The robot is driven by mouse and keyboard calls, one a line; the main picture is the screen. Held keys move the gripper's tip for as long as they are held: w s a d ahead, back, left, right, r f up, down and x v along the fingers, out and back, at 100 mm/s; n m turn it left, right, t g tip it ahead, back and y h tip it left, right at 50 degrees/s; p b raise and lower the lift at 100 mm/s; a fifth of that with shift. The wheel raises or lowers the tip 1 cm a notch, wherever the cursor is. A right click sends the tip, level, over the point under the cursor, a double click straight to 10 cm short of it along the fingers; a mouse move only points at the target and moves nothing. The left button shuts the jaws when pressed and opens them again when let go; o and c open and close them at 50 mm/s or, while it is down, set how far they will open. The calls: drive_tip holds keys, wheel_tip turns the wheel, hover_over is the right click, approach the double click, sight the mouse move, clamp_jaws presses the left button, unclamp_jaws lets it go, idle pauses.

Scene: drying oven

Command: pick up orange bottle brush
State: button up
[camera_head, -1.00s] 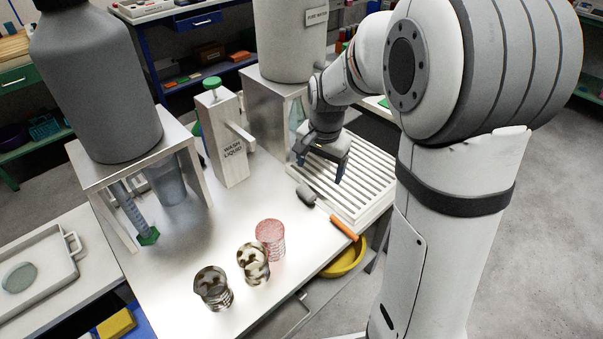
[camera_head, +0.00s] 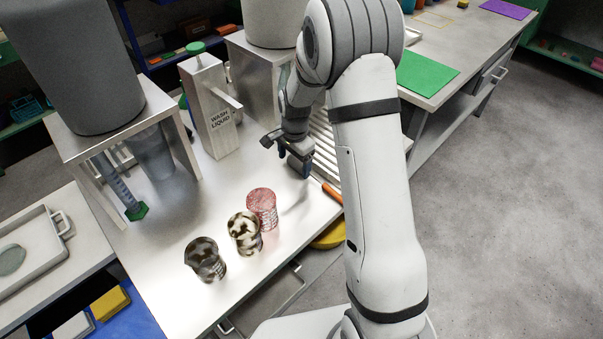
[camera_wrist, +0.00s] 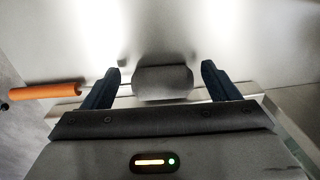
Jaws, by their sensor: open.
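The bottle brush has an orange handle (camera_head: 332,193) that shows just right of my gripper (camera_head: 294,163) in the head view. My gripper hides most of its head there. In the wrist view the orange handle (camera_wrist: 45,91) points left, and the dark grey brush head (camera_wrist: 162,82) lies between the two fingers of my gripper (camera_wrist: 161,70). My gripper is open. Gaps show on both sides of the head, so the fingers are not closed on it. The exact height of the fingers over the table is hard to tell.
A pink-red beaker (camera_head: 262,205) and two spotted beakers, one pale and dark (camera_head: 244,231) and one dark (camera_head: 205,259), stand in front of my gripper. A wash liquid container (camera_head: 210,110) stands behind. A slatted rack (camera_head: 326,140) is partly hidden by my arm. Table space is clear left of the beakers.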

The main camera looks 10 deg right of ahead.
drive_tip(key=shift+f, duration=0.6)
drive_tip(key=shift+r, duration=0.1)
drive_tip(key=c, duration=1.1)
